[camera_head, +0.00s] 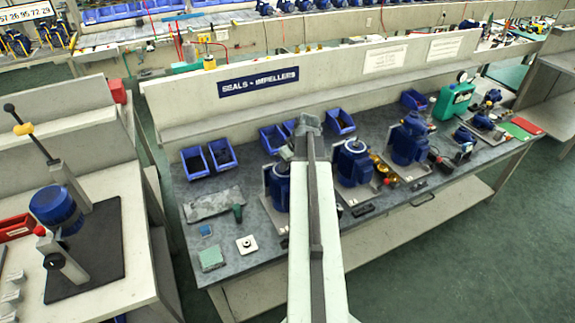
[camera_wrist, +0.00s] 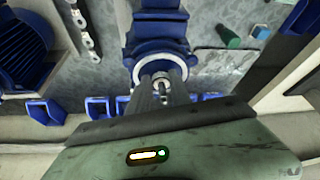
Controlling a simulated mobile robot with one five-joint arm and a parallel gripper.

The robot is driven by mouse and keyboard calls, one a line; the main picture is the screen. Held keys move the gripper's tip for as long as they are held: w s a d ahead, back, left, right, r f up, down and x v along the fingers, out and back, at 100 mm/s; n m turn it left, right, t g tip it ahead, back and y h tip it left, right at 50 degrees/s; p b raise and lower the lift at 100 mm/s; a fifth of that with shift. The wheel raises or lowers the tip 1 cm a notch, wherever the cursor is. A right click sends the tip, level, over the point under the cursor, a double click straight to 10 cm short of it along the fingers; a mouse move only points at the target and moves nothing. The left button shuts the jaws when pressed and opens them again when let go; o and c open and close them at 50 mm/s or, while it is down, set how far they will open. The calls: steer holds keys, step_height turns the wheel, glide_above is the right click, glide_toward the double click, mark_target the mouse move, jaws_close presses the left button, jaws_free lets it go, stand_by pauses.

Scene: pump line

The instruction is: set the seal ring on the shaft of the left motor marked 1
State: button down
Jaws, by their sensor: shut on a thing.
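The left motor (camera_head: 277,188) is blue and stands upright on the bench, partly hidden by my arm; no number can be read on it. In the wrist view the motor (camera_wrist: 158,28) lies straight beyond my fingers, with a pale ring-shaped face (camera_wrist: 160,58) around its shaft end. My gripper (camera_wrist: 161,84) is shut, its fingertips in line with the shaft. A small metallic round piece shows between the fingers, apparently the seal ring, mostly hidden. I cannot tell whether it touches the shaft. In the head view my gripper (camera_head: 287,153) is over the left motor.
A second blue motor (camera_head: 352,165) and a third (camera_head: 408,140) stand to the right. Blue bins (camera_head: 222,153) line the back of the bench. A grey plate (camera_head: 213,203), a green block (camera_head: 210,258) and a white square part (camera_head: 247,244) lie at the left.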

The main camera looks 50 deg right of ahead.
steer(key=shift+f, duration=0.2)
stand_by(0.4)
steer(key=c, duration=1.1)
jaws_free()
steer(key=shift+o, duration=0.3)
steer(key=o, duration=0.5)
step_height(320, 180, up, 9)
steer(key=p, duration=0.8)
steer(key=shift+p, duration=0.3)
